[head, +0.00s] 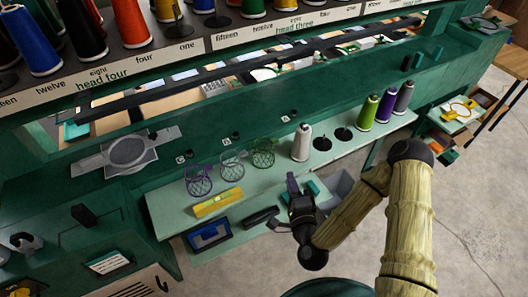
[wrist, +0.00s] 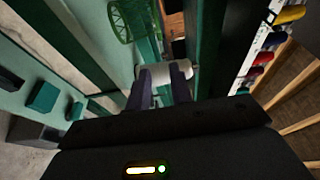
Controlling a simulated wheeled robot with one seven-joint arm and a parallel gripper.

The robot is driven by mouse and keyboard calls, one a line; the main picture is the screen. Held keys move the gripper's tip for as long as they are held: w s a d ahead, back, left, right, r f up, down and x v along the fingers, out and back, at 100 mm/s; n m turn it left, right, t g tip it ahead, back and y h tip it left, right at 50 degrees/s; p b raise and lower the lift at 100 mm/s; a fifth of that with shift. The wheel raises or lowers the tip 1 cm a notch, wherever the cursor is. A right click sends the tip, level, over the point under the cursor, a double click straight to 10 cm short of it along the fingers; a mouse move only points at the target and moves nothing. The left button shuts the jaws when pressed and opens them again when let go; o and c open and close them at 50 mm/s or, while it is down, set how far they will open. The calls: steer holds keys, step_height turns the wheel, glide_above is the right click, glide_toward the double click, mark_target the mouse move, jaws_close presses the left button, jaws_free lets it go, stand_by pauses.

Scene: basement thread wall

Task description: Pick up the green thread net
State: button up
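The green thread net (head: 263,153) is a small open mesh cup on the pale green shelf, at the right end of a row of three nets. It also shows at the top of the wrist view (wrist: 130,18), partly cut off by the frame edge. My gripper (head: 292,181) is in front of the shelf, below and right of the net and apart from it. In the wrist view, my gripper's two dark fingers (wrist: 161,85) stand apart with a gap between them. A white thread cone (wrist: 158,72) shows beyond the fingertips.
A purple net (head: 199,181) and a pale net (head: 232,165) stand left of the green one. The white thread cone (head: 301,143) stands close on its right. A yellow box (head: 218,203) lies in front. Green, purple and grey cones stand further right.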

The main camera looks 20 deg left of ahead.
steer(key=p, duration=0.2)
glide_toward(277, 139)
steer(key=x, duration=0.3)
steer(key=shift+w+a+f, duration=0.1)
steer(key=shift+w+f, duration=0.1)
steer(key=shift+w, duration=0.15)
steer(key=shift+w+a+f, duration=0.2)
steer(key=shift+w+a, duration=0.1)
steer(key=shift+w, duration=0.15)
steer(key=shift+s, duration=0.1)
steer(key=shift+r, duration=0.1)
steer(key=shift+w+a+r+p, duration=0.1)
steer(key=shift+w+a+p, duration=0.05)
steer(key=shift+w+p, duration=0.2)
steer(key=shift+p+x, duration=1.15)
steer(key=shift+x, duration=1.1)
